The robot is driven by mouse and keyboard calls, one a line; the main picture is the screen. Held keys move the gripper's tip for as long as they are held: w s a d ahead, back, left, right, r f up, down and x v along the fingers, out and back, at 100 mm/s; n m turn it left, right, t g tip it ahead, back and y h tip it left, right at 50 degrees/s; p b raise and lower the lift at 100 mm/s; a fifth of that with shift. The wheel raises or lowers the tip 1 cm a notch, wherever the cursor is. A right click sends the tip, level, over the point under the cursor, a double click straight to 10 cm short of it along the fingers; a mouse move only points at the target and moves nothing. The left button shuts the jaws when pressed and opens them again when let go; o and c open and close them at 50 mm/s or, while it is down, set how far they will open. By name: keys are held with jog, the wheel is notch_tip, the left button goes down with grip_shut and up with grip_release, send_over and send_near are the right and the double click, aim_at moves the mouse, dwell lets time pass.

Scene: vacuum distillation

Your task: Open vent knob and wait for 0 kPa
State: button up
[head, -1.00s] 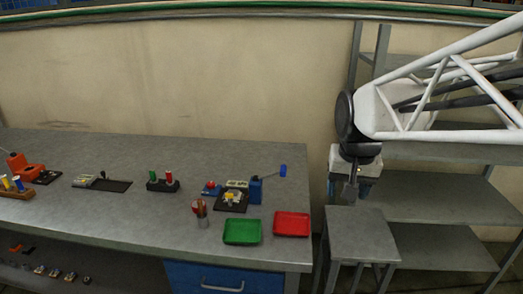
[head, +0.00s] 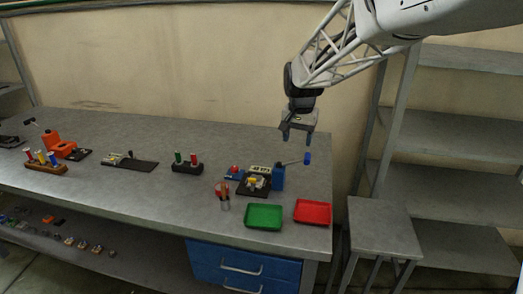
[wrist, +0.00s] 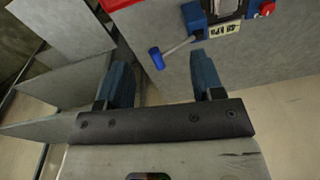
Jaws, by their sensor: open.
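The vacuum unit sits near the right end of the bench. It has a blue box (head: 278,178) with a thin lever ending in a blue handle (head: 307,158), a yellow part (head: 254,182) on a dark base, and a red knob (head: 235,170) on a blue block. A small display (head: 260,169) shows a kPa reading, its digits too small to read surely. My gripper (head: 298,141) is open and empty above the bench, behind the unit. In the wrist view, the blue handle (wrist: 156,58) shows between the finger tips (wrist: 160,62), not touching them.
A green tray (head: 264,216) and a red tray (head: 313,211) lie in front of the unit, beside a cup of tools (head: 223,201). A bottle rack (head: 187,167) stands left. A small grey stand (head: 383,225) and shelves (head: 455,130) are at right.

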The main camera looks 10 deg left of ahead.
jog(key=w+a+f, duration=0.3)
jog(key=w+a, duration=0.1)
jog(key=a, duration=0.2)
jog(key=w+a+f, duration=0.4)
jog(key=w+a, duration=0.1)
jog(key=a, duration=0.2)
jog(key=g, duration=0.1)
send_over(234, 168)
jog(key=shift+m, duration=0.4)
notch_tip(234, 168, down, 9)
jog(key=shift+w+r, duration=0.1)
jog(key=shift+f, duration=3.95)
jog(key=c, duration=0.9)
